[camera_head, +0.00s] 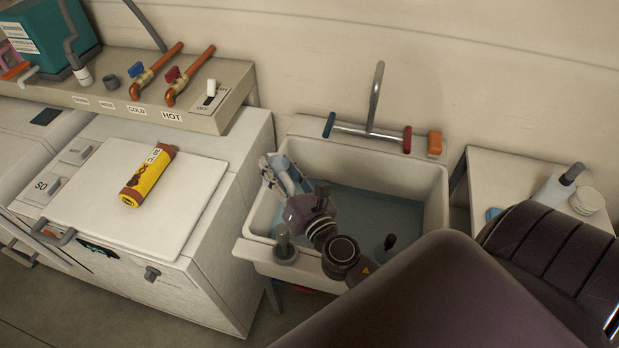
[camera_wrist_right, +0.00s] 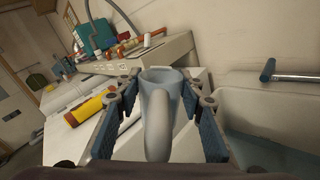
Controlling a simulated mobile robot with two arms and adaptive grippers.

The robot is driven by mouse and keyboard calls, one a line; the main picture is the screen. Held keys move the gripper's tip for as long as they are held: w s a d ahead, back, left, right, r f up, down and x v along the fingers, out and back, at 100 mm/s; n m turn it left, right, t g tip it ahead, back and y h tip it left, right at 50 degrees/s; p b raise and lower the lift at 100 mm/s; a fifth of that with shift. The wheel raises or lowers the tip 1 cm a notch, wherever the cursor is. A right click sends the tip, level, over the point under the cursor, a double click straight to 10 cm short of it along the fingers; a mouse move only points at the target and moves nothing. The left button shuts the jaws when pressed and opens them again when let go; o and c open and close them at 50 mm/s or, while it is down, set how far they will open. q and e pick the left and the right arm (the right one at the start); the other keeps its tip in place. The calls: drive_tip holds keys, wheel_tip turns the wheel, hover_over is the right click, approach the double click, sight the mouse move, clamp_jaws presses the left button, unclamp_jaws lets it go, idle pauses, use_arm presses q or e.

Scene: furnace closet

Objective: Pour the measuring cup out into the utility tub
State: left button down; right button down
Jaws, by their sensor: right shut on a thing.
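The measuring cup (camera_wrist_right: 163,110) is pale blue-grey with a thick handle facing the right wrist camera. My right gripper (camera_head: 282,174) is shut on it, with blue-padded fingers on both sides of the cup. In the head view the cup is largely hidden by the gripper, over the left part of the utility tub (camera_head: 435,190). I cannot tell what is inside the cup. The white tub has a blue-grey surface like water inside; its left rim also shows in the right wrist view (camera_wrist_right: 228,95). My left gripper is not in view.
A white washer or dryer lid (camera_head: 175,215) left of the tub holds a yellow bottle (camera_head: 147,176). A faucet (camera_head: 376,95) with red and blue handles rises behind the tub. A small table (camera_head: 500,170) stands right. A grey knob-like item (camera_head: 285,248) is at the tub's front rim.

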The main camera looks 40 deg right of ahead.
sight(288, 180)
drive_tip(key=d+f+m+b, duration=0.2)
drive_tip(key=f+m+b, duration=0.1)
drive_tip(key=f+b, duration=0.3)
drive_tip(key=s+d+f+m+b, duration=0.1)
drive_tip(key=f+m+b, duration=0.2)
drive_tip(key=f+b, duration=0.2)
drive_tip(key=shift+d+f+b, duration=0.35)
drive_tip(key=shift+b, duration=0.45)
